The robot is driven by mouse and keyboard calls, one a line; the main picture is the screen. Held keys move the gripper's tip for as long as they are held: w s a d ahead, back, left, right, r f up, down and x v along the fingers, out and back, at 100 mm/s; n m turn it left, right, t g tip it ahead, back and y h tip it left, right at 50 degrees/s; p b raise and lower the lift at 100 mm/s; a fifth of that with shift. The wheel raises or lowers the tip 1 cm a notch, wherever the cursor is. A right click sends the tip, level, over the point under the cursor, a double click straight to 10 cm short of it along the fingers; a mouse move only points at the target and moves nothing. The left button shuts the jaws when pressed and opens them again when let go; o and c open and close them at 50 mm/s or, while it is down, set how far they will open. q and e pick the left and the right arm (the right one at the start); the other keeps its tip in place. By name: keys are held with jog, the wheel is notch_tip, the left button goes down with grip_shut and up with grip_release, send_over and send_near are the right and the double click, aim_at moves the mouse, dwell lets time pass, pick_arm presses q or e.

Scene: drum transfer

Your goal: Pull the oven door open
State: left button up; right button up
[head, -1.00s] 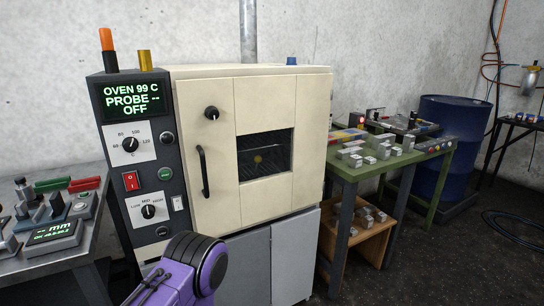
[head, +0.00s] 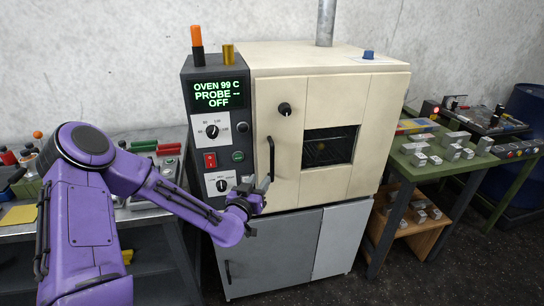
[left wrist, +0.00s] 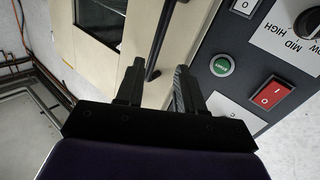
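The cream oven (head: 300,65) stands against the wall with its door (head: 345,182) shut. The door has a dark window (head: 328,147) and a black upright bar handle (head: 271,158) near its left edge. My left gripper (head: 262,184) is at the lower end of the handle. In the left wrist view, my left gripper (left wrist: 160,70) is open, with one finger on each side of the line of the handle (left wrist: 163,30). The handle's end shows between the fingertips; I cannot tell whether they touch it. My right gripper is not in view.
A dark control panel (head: 217,130) with knobs and switches is beside the door, close to my left gripper. A grey cabinet (head: 275,255) is under the oven. A green bench (head: 420,168) with metal blocks stands at right. A tool table (head: 150,208) is at left.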

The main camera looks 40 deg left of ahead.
aim_at(272, 165)
pick_arm(q)
jog(key=shift+m, duration=0.7)
jog(key=x, duration=0.7)
jog(key=p+x, duration=0.1)
jog(key=x, duration=0.2)
jog(key=shift+w+d+r, duration=0.1)
jog(key=shift+w+d, duration=0.05)
jog(key=shift+w, duration=0.3)
grip_shut()
